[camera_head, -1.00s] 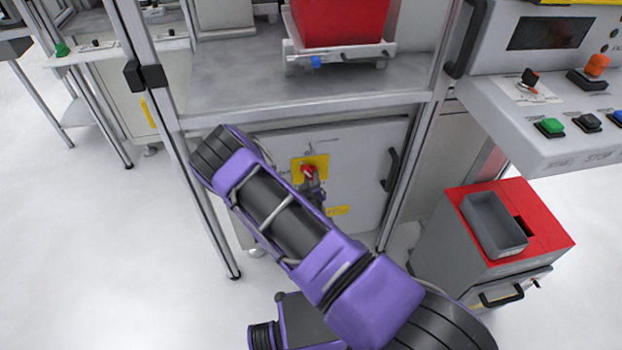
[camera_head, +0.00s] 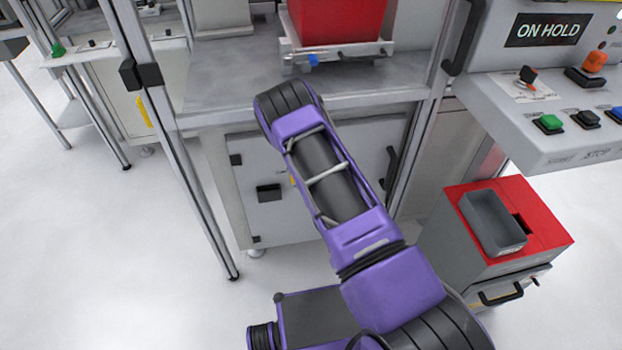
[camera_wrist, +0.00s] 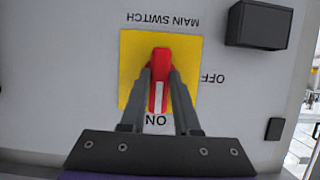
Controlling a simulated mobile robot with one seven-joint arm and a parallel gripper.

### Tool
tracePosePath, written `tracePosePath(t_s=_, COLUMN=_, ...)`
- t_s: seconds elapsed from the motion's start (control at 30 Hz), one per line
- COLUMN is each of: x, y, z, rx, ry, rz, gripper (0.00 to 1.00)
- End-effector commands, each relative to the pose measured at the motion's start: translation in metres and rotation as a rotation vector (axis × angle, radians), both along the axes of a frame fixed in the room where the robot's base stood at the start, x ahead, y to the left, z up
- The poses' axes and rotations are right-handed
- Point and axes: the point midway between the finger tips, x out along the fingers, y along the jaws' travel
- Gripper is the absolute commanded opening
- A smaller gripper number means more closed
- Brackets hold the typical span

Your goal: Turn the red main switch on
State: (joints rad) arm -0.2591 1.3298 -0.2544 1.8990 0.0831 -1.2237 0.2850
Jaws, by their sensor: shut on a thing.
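The red main switch (camera_wrist: 158,68) sits on a yellow plate (camera_wrist: 130,68) on a light grey cabinet door. The wrist view shows it upside down, with "MAIN SWITCH" above, "OFF" at the right and "ON" below. The handle's white mark points down at "ON". My gripper (camera_wrist: 160,92) is shut on the handle, one finger on each side. In the head view my purple arm hides the switch and the gripper; only a sliver of yellow shows beside the arm. The display (camera_head: 547,30) on the control panel reads "ON HOLD".
The cabinet door (camera_head: 262,165) has a dark handle at its right, and a dark box (camera_wrist: 259,25) is near the plate. Aluminium posts stand either side. A red-topped bin unit (camera_head: 545,215) and a button console (camera_head: 560,120) are at the right. The floor at left is clear.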

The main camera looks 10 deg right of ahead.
Motion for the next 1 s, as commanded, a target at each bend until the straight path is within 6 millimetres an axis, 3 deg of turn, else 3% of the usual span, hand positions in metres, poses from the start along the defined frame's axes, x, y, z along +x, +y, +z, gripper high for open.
tracePosePath(t_s=0.37, x=0.000, y=0.001, z=0.000, rx=0.008, ry=0.001, rz=0.000, gripper=0.00)
tracePosePath(t_s=0.4, x=0.000, y=0.001, z=0.000, rx=0.008, ry=0.001, rz=0.000, gripper=0.32)
tracePosePath(t_s=0.57, x=0.000, y=0.000, z=0.000, rx=0.006, ry=0.001, rz=0.000, gripper=0.60)
tracePosePath(t_s=0.87, x=-0.001, y=0.000, z=0.000, rx=0.005, ry=0.001, rz=0.000, gripper=0.60)
tracePosePath(t_s=1.0, x=-0.011, y=0.000, z=0.004, rx=0.005, ry=0.003, rz=-0.001, gripper=0.60)
